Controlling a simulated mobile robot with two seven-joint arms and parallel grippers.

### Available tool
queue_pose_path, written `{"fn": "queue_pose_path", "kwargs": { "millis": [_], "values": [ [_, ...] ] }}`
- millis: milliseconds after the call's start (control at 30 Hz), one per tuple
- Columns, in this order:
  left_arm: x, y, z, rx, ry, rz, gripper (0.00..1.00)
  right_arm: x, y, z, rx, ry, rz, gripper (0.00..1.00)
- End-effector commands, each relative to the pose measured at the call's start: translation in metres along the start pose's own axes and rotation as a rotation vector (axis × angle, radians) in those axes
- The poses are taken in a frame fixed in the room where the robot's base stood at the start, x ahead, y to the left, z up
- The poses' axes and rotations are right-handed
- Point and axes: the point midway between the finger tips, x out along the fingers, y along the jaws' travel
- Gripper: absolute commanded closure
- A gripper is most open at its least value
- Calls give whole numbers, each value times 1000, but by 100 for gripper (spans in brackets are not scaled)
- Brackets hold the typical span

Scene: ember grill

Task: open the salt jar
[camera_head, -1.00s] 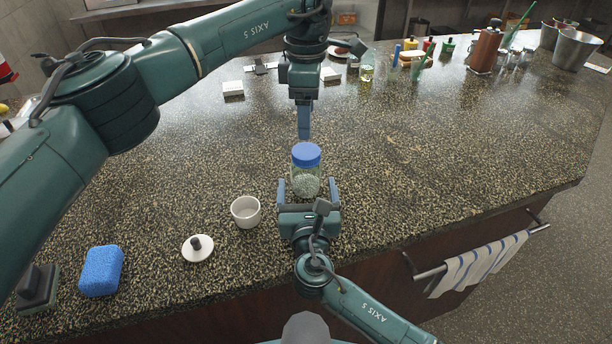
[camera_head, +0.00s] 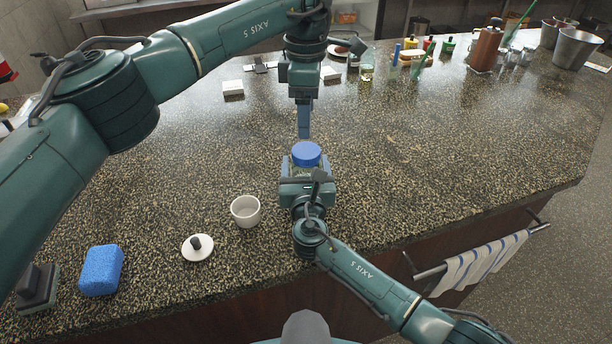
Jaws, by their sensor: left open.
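The salt jar (camera_head: 306,155) stands upright on the counter with its blue lid on; its clear lower body is mostly hidden by my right gripper. My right gripper (camera_head: 307,166) comes from the near side, low, with one finger on each side of the jar. The fingers look spread, with no clear contact on the glass. My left gripper (camera_head: 304,128) points down just above and behind the blue lid, seen edge-on. It is open and holds nothing.
A white cup (camera_head: 245,211), a white lid with a dark knob (camera_head: 198,248) and a blue sponge (camera_head: 101,270) lie left of the jar. Bottles, a wooden grinder (camera_head: 485,49) and a metal bucket (camera_head: 577,48) stand at the back right. The counter right of the jar is clear.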

Motion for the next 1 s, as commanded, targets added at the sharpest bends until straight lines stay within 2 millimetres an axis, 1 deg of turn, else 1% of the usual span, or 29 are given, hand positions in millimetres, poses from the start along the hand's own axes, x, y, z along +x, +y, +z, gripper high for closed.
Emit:
{"fn": "queue_pose_path", "kwargs": {
  "millis": [33, 67, 733, 833, 933, 1000],
  "values": [
    [0, 0, 0, 0, 0, 0, 30, 0, 0, 0, 0, 0, 0, 36],
    [0, 0, 0, 0, 0, 0, 30, 0, 0, 0, 0, 0, 0, 38],
    [0, 0, 0, 13, 0, 0, 30, 0, 0, 0, -1, 1, 0, 93],
    [0, 0, 0, 80, 0, 0, 30, 0, 0, -1, -1, 1, 0, 100],
    [0, 0, 0, 219, 0, 0, 30, 0, 0, -1, -1, 1, 0, 100],
    [0, 0, 0, 350, 0, -1, 30, 0, 0, -1, -1, 1, 0, 100]
  ]
}}
